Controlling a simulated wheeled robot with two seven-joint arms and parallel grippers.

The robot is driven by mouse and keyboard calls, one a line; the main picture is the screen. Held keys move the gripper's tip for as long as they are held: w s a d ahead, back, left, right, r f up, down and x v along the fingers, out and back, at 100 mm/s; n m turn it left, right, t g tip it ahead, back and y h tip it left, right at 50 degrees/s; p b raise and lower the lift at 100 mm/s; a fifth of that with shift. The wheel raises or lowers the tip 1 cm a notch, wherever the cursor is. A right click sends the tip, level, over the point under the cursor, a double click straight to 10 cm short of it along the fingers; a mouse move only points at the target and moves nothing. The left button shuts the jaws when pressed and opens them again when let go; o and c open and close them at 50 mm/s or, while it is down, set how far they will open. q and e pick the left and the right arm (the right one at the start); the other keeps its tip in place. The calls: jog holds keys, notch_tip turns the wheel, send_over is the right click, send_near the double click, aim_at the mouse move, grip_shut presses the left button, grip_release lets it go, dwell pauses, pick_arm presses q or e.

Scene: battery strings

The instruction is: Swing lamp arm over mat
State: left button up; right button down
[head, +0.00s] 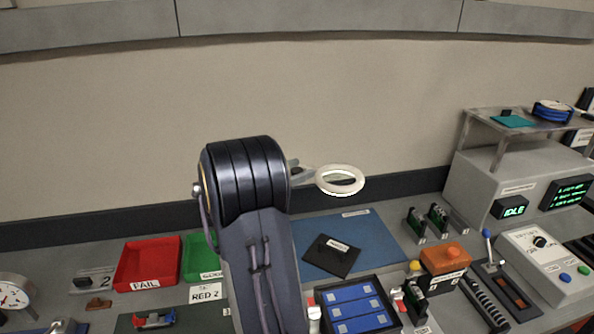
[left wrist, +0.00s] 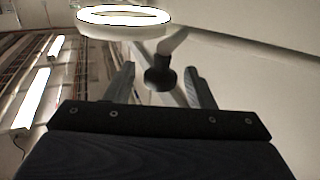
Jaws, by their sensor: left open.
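The lamp's white ring head (head: 340,180) shows in the head view just right of my left arm, above the blue mat (head: 375,245). In the left wrist view the lit ring (left wrist: 124,20) is at the top, and the lamp arm (left wrist: 172,45) runs down from it to a dark round joint (left wrist: 160,76). My left gripper (left wrist: 160,80) is open, with one finger on each side of that joint. I cannot tell whether the fingers touch it. In the head view my own arm hides most of the left gripper and the lamp arm's base. My right gripper is not in view.
A red FAIL tray (head: 150,262) and a green tray (head: 196,262) stand left of my arm. A black pad (head: 331,256) lies on the mat. A dark tray of blue cells (head: 355,308), an orange-topped device (head: 444,258) and a grey IDLE station (head: 500,180) stand to the right.

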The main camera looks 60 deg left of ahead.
pick_arm(q)
jog(key=s+d+b, duration=0.1)
jog(key=s+b, duration=0.1)
jog(key=s, duration=0.5)
jog(key=shift+s, duration=0.25)
jog(key=shift+d, duration=0.1)
